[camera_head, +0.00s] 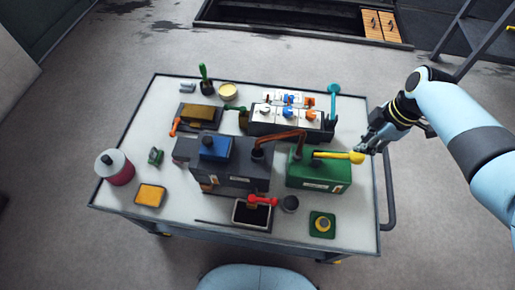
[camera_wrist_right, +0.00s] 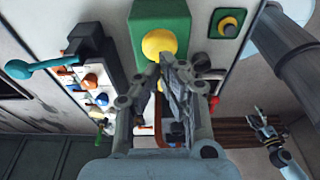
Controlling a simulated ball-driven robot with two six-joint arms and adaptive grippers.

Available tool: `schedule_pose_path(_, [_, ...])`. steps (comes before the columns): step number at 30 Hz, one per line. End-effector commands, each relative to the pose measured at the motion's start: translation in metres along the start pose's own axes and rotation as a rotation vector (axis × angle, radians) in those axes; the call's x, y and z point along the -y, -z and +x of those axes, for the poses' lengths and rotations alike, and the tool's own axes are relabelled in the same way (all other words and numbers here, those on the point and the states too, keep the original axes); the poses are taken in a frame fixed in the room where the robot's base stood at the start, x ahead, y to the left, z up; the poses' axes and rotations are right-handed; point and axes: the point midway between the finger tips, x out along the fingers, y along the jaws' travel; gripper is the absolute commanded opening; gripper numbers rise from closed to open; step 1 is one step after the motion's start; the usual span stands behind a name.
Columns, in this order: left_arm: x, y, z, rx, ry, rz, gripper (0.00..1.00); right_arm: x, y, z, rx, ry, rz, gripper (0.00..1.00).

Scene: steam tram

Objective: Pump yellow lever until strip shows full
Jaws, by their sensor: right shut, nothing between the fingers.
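The yellow lever (camera_head: 335,155) lies nearly level across the top of the green box (camera_head: 305,174), its round knob toward the right. My right gripper (camera_head: 366,149) is shut and empty, its fingertips right beside the knob. In the right wrist view the yellow knob (camera_wrist_right: 158,42) is just beyond the fingertips (camera_wrist_right: 167,64); I cannot tell whether they touch. A small pale label (camera_head: 316,185) is on the front of the green box; I cannot read any fill strip. My left gripper is out of the head view; it appears small in the right wrist view (camera_wrist_right: 262,122), its jaws unclear.
A brown hose (camera_head: 282,137) joins the green box to the dark grey box (camera_head: 231,176). A panel of coloured knobs (camera_head: 290,118) stands behind, with a teal lever (camera_head: 334,92). A red-handled tray (camera_head: 252,215) and a green button box (camera_head: 322,224) are in front. The cart handle (camera_head: 390,185) is at right.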

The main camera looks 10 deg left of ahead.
Motion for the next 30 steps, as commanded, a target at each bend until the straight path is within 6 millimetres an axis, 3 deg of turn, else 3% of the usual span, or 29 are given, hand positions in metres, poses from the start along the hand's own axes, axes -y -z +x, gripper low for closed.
schedule_pose_path(17, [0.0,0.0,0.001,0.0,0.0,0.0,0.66,0.0,0.0,0.001,0.0,0.0,0.0,0.0])
schedule_pose_path(30, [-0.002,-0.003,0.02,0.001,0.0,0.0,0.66,0.0,-0.004,0.022,0.0,0.0,0.0,0.0])
